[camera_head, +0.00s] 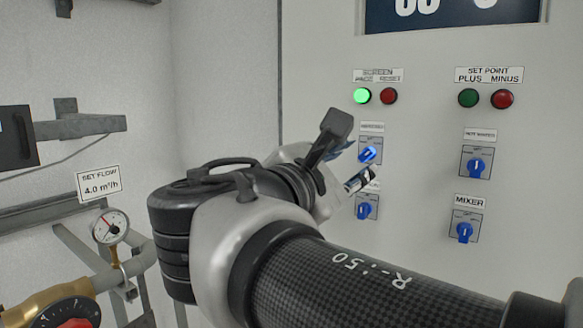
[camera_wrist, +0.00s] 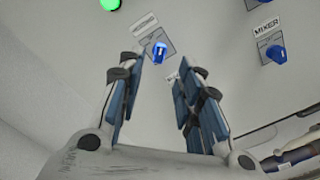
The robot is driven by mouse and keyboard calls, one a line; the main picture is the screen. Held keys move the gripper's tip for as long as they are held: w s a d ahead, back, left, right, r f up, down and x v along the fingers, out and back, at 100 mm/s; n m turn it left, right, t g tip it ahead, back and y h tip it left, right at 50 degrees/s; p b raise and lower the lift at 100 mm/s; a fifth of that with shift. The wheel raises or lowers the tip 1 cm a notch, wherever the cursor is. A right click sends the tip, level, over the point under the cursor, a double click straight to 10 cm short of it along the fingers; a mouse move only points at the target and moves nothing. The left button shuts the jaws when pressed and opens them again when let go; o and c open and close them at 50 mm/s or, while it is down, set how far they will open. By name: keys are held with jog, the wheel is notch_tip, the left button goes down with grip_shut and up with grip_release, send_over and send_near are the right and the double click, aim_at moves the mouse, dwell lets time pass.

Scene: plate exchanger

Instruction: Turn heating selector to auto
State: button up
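The heating selector (camera_head: 368,154) is a blue knob on a square grey plate, below the lit green button on the white panel. Its label is small and blurred in the head view. In the wrist view the heating selector (camera_wrist: 159,49) shows just beyond the fingertips, between their lines. My gripper (camera_head: 352,166) is in front of the panel, close to the knob, and partly covers its plate. In the wrist view my gripper (camera_wrist: 160,68) is open, with a gap between its blue-padded fingers and nothing in it. The setting that the knob points to is too small to tell.
Another blue selector (camera_head: 365,210) sits right below, partly behind my gripper. The hot water selector (camera_head: 476,167) and mixer selector (camera_head: 465,231) are to the right. Above are a lit green button (camera_head: 362,96) and a red button (camera_head: 388,96). Pipes and a gauge (camera_head: 110,227) stand at left.

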jog(key=v, duration=0.3)
jog(key=shift+s+a, duration=0.15)
jog(key=shift+s, duration=0.15)
jog(key=s+d+f+m+g+y+b, duration=0.1)
jog(key=s+d+f+m+g, duration=0.1)
jog(key=d+f, duration=0.3)
jog(key=s+d+f+m+g+y, duration=0.1)
jog(key=s+d+f+m+g, duration=0.15)
jog(key=f, duration=0.55)
jog(key=s+d+f+m+g+y+b, duration=0.1)
jog(key=s+d+f+m+g, duration=0.15)
jog(key=f, duration=0.35)
jog(key=s+a+f+m+g+y+b, duration=0.1)
jog(key=s+f+m+y, duration=0.2)
jog(key=f, duration=0.6)
jog(key=s+a+f+m+g+y+b, duration=0.1)
jog(key=s+f+m+y, duration=0.3)
jog(key=s+f+m, duration=0.4)
jog(key=shift+a+f+m+g+y, duration=0.3)
jog(key=shift+a+f+m+g, duration=0.2)
jog(key=shift+a+f+m, duration=0.4)
jog(key=shift+s+d+f, duration=0.1)
jog(key=shift+d, duration=0.1)
